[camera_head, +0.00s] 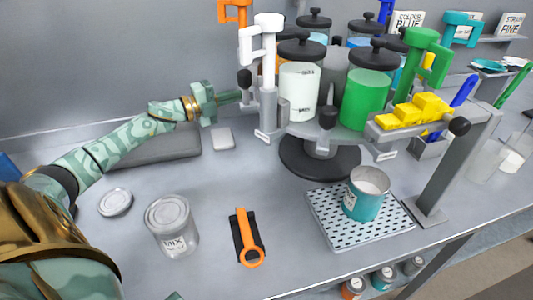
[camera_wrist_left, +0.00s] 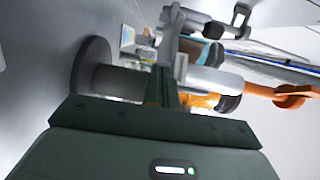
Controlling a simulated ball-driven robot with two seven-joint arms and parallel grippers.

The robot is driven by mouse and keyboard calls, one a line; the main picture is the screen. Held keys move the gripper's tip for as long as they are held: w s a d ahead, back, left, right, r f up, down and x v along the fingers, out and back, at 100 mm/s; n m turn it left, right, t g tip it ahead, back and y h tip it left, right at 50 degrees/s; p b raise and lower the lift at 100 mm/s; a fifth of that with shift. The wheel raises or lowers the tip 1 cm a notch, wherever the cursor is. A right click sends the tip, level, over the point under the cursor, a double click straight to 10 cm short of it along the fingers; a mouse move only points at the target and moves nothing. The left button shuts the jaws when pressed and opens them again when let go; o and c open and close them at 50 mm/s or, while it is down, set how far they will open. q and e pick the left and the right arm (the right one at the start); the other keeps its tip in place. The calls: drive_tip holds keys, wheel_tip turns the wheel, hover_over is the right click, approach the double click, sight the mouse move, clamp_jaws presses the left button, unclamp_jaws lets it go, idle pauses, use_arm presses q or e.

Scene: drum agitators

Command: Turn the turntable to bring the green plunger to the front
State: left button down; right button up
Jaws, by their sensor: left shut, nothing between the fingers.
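The turntable (camera_head: 320,160) stands on a round black base and carries several canisters, with plungers around its rim. The green plunger (camera_head: 422,60) is upright at the right front, beside the green canister (camera_head: 364,98). A white plunger (camera_head: 266,30) is at the left front, and an orange plunger (camera_head: 235,12) is behind it. My left gripper (camera_head: 232,97) is shut and empty, its fingertips close to the left side of the turntable near the white plunger; contact cannot be told. The left wrist view shows its fingers (camera_wrist_left: 168,88) near grey turntable parts and an orange plunger (camera_wrist_left: 285,93). My right gripper is not in view.
A yellow block piece (camera_head: 415,112) sits on a grey bracket at the right front. A teal paint can (camera_head: 367,192) stands on a perforated mat (camera_head: 330,222).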

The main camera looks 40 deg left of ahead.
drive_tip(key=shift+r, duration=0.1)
use_arm(q)
drive_tip(key=p+v, duration=0.8)
drive_tip(key=v, duration=0.8)
drive_tip(key=shift+s+p, duration=0.2)
drive_tip(key=shift+p, duration=0.2)
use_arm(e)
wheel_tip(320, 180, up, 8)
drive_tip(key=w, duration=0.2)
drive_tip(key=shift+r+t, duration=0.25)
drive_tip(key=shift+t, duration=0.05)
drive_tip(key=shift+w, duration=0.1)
